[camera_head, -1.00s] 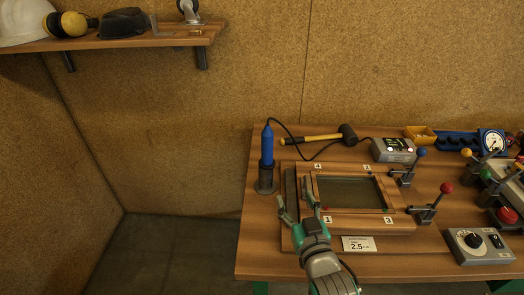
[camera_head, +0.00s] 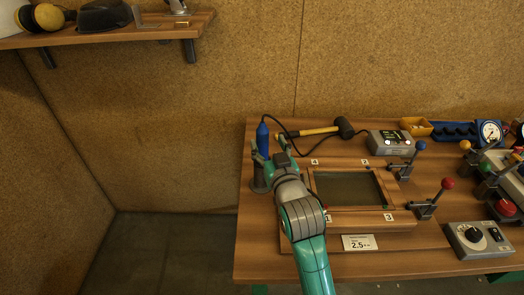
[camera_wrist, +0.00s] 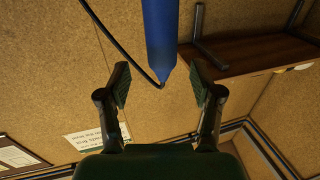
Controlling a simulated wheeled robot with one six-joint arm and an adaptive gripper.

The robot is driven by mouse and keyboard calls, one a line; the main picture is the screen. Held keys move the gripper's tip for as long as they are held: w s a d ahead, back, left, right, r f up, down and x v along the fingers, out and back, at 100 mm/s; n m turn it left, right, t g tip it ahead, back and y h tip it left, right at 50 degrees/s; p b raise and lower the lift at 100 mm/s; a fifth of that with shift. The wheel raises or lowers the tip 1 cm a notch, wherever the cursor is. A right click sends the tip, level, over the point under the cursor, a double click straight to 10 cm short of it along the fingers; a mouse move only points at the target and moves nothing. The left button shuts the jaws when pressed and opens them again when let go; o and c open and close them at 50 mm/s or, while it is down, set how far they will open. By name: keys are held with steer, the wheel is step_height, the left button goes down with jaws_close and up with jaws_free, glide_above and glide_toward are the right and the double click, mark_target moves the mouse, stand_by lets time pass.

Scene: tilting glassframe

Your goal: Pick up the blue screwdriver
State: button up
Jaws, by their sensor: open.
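The blue screwdriver (camera_head: 262,139) stands upright in a dark holder (camera_head: 260,180) at the left rear of the workbench. A black cable runs from its top. My gripper (camera_head: 268,156) is at the screwdriver in the head view and hides part of its lower body and the holder. In the wrist view the screwdriver's blue body (camera_wrist: 159,35) comes in from the top, between the lines of my open fingers (camera_wrist: 160,85). Its tapered end lies just about between the fingertips, with gaps on both sides. I see no contact.
A framed glass panel (camera_head: 346,188) lies on the bench right of my arm. A mallet (camera_head: 318,130) and a grey control box (camera_head: 390,142) lie behind it. Levers with red (camera_head: 448,184) and blue (camera_head: 420,146) knobs stand to the right. A wall shelf (camera_head: 150,27) is at upper left.

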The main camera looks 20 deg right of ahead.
mark_target(264, 136)
steer(key=shift+w+r, duration=0.1)
steer(key=shift+w, duration=2.5)
jaws_close()
